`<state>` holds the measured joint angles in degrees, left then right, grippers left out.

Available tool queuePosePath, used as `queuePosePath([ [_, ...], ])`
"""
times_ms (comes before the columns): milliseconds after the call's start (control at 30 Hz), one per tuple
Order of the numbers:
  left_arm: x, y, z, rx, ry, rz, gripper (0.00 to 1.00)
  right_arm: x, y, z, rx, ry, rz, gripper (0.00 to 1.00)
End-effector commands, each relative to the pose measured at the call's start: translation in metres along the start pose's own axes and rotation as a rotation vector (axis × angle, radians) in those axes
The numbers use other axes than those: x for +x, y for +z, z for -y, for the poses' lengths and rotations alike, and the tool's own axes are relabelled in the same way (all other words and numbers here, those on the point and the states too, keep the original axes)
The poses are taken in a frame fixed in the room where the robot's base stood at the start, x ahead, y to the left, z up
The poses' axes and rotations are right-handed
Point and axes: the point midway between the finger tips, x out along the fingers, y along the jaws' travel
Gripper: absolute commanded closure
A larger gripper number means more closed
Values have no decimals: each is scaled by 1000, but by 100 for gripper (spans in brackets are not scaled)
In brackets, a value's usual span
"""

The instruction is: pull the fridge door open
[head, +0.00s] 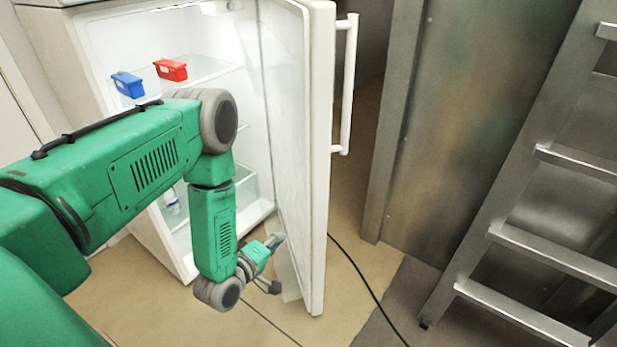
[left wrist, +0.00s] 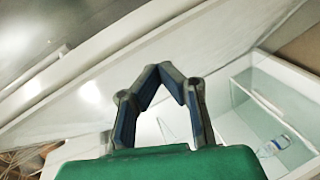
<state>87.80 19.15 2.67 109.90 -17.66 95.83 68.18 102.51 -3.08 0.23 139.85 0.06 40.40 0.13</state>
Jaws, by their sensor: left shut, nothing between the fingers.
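The white fridge (head: 88,45) stands at the left in the head view with its interior in sight. Its door (head: 317,200) is swung wide open to the right, with the white bar handle (head: 349,90) on the outer face. My left gripper (head: 279,240) is at the lower inner side of the door, away from the handle. In the left wrist view its fingertips (left wrist: 166,66) meet with nothing between them, and the door's inner face (left wrist: 90,75) lies behind them. I cannot tell if the gripper touches the door. My right gripper is not in view.
A blue bin (head: 128,85) and a red bin (head: 171,70) sit on an upper fridge shelf. A metal panel (head: 470,120) and a ladder (head: 540,155) are at the right. A black cable (head: 365,285) lies on the floor.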

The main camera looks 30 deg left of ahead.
Motion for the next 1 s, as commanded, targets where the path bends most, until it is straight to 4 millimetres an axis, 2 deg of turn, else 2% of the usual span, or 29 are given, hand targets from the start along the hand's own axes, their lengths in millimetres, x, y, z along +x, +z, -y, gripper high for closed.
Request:
queuePosePath([
  [33,0,-20,-16,-68,71,-37,100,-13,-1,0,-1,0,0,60],
  [100,1,-39,-29,-153,159,-65,100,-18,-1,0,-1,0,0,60],
  [233,2,-54,-42,-228,243,-82,100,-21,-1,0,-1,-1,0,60],
  [367,12,-54,-46,-236,256,-82,100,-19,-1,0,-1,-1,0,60],
  [467,28,-54,-51,-233,256,-81,100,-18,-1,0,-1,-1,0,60],
  [800,98,-64,-65,-233,254,-81,100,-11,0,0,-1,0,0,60],
  [1000,118,-47,-74,-235,250,-81,100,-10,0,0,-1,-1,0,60],
])
